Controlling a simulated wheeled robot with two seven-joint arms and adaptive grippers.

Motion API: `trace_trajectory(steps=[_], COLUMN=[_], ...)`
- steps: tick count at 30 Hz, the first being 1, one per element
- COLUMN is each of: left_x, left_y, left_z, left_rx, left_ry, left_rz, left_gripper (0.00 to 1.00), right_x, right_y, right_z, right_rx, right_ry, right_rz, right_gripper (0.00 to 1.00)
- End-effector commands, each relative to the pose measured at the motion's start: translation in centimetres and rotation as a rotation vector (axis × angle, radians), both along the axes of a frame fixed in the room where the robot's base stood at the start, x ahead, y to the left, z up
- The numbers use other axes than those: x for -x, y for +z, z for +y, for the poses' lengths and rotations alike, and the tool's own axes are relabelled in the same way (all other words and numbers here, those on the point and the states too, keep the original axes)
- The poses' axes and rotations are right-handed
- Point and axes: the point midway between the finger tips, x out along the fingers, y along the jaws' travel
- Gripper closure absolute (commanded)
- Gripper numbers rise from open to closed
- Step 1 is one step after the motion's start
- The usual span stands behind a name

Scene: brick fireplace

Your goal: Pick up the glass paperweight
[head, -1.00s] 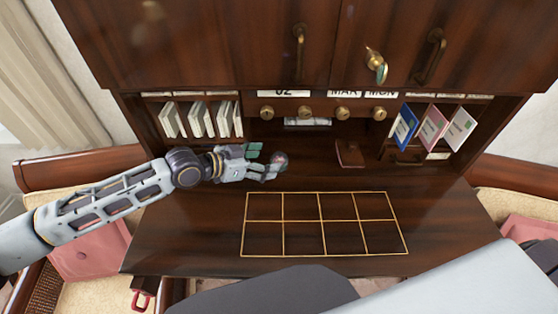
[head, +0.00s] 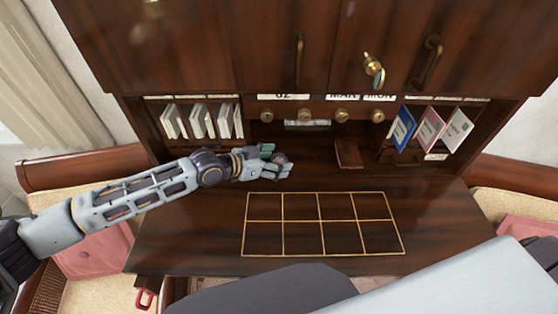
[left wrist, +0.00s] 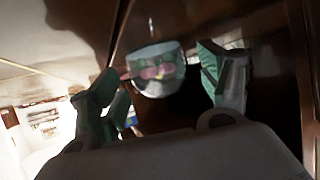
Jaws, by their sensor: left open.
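The glass paperweight (head: 280,158) is a small clear rounded piece with pink inside, on the desk toward the back, in front of the row of brass knobs. In the left wrist view the paperweight (left wrist: 153,70) shows between the spread fingers, with pink and green in it. My left gripper (head: 275,164) is open around it, one finger on each side; in the left wrist view the gripper (left wrist: 160,90) has a green-padded finger to the left and one to the right. I cannot tell whether either finger touches the glass. My right gripper is out of view.
The wooden desk (head: 190,235) has a gold-lined grid (head: 322,222) in front, which is empty. A dark red wallet-like item (head: 348,154) lies right of the gripper. Cubbies with white cards (head: 200,121) and coloured booklets (head: 430,129) stand behind. Cabinet doors hang above.

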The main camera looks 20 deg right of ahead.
Motion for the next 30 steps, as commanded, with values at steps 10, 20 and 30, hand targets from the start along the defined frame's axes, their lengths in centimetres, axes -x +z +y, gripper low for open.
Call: trace_trajectory(steps=[10,20,30], left_x=[-0.04,-0.04,-0.07], left_y=[-0.11,-0.1,0.02], left_z=[-0.13,-0.11,-0.14], left_rx=[0.0,0.0,0.001], left_ry=[0.0,0.0,0.0], left_rz=[0.0,0.0,-0.002], left_gripper=[0.23,0.42,0.86], right_x=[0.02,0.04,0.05], right_y=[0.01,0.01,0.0], right_z=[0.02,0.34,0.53], right_rx=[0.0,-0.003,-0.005], right_ry=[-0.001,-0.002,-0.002], right_rz=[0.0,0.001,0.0], right_gripper=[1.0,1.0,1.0])
